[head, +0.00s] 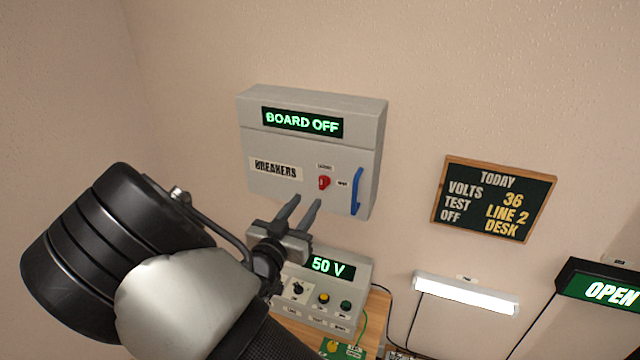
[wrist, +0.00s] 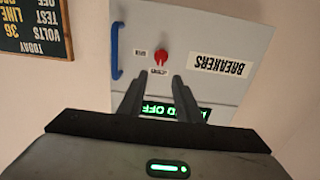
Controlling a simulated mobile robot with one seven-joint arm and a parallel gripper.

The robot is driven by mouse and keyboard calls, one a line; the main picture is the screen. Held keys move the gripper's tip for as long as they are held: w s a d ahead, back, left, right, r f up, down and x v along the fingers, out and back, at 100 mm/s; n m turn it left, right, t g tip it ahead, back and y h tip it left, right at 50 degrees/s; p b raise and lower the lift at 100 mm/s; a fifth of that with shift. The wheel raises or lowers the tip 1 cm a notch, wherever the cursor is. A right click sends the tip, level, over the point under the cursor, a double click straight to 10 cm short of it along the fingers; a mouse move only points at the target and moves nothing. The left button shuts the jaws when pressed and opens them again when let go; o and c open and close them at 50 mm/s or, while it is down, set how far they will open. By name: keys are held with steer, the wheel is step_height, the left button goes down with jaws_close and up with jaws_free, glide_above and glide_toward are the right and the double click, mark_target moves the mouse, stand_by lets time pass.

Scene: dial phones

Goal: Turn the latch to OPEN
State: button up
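The latch (head: 323,182) is a small red knob on the front of the grey breaker box (head: 215,0). It sits between two small labels, one above it and one at its right, too small to read surely. The box's door (head: 290,200) is shut, with a blue handle (head: 356,191) at its right edge. In the wrist view, which is upside down, the red latch (wrist: 162,58) shows just beyond my fingertips. My gripper (head: 308,203) is open and empty, below and left of the latch, apart from it. Its two fingers also show in the wrist view (wrist: 155,85).
A grey panel reading 50 V (head: 330,266) stands on a wooden table below the box. A chalkboard (head: 494,199), a white lamp (head: 465,294) and an OPEN sign (head: 605,292) are on the wall at right.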

mark_target(321, 181)
steer(key=x, duration=1)
steer(key=c, duration=0.7)
